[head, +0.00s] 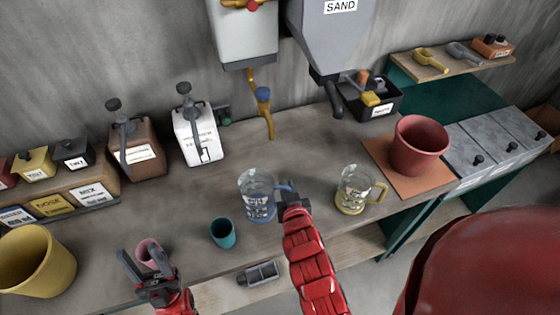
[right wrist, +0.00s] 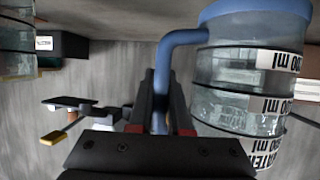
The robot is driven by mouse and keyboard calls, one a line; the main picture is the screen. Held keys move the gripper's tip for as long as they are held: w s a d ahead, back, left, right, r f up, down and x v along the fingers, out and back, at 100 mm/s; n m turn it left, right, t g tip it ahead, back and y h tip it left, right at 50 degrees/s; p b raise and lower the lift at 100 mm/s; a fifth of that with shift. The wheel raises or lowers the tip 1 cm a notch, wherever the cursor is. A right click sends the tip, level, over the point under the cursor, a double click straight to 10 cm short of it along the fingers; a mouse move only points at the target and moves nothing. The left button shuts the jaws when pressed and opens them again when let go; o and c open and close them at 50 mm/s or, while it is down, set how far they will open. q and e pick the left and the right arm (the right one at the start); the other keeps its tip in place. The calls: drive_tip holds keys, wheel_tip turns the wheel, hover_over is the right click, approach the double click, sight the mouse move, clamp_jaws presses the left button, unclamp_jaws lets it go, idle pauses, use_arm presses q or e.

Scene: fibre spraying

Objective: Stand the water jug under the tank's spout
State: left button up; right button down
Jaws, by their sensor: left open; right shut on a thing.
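The clear water jug (head: 257,207) with a blue rim and handle is at the middle of the bench. It also shows large in the right wrist view (right wrist: 250,65). My right gripper (head: 288,195) is shut on the jug's blue handle (right wrist: 163,75), seen between its fingers. The jug looks upright; whether it touches the bench is unclear. The white tank (head: 247,38) hangs on the back wall, and its yellow spout (head: 269,125) reaches down behind the jug. My left gripper (head: 143,272) is open at the front left, near a pink cup (head: 148,250).
A yellow-banded jug (head: 354,189) stands right of the water jug. A teal cup (head: 223,233) is to its front left. A grey sand hopper (head: 340,45) hangs right of the tank. A red pot (head: 419,145) is further right. Bench space below the spout looks clear.

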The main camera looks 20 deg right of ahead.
drive_tip(key=w+d+f+b, duration=0.1)
drive_tip(key=w+d, duration=0.1)
drive_tip(key=w, duration=0.2)
drive_tip(key=w+d+f+b, duration=0.1)
drive_tip(key=w+d+f, duration=0.1)
drive_tip(key=w+d, duration=0.1)
drive_tip(key=w+d+f+b, duration=0.1)
drive_tip(key=w+d+f, duration=0.1)
drive_tip(key=w, duration=0.3)
drive_tip(key=shift+w+d, duration=0.35)
drive_tip(key=shift+d, duration=0.1)
drive_tip(key=shift+f, duration=0.1)
drive_tip(key=shift+f+b, duration=0.15)
drive_tip(key=shift+b, duration=0.15)
drive_tip(key=c, duration=0.9)
unclamp_jaws()
drive_tip(key=shift+o, duration=0.2)
